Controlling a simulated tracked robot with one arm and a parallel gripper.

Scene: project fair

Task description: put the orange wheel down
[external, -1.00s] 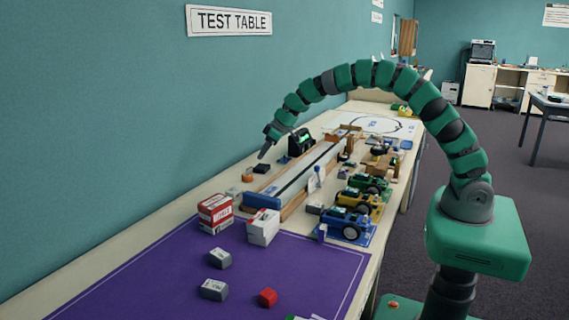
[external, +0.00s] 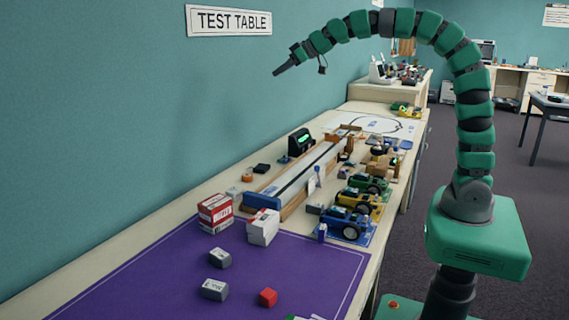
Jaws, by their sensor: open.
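The orange wheel (external: 247,178) lies on the table's left side, near the wall and just left of the long track. It looks like a small orange disc resting on the tabletop. My gripper (external: 276,73) is open and empty. It is raised high above the table, well above the wheel and apart from it. The gap between its fingers is too small to see clearly at this distance.
A black block (external: 262,168) sits beside the wheel. The long track (external: 300,173) runs along the table. Toy cars (external: 351,222) stand to its right. Red and white boxes (external: 214,211) stand nearer. A purple mat (external: 150,283) covers the front, with free room.

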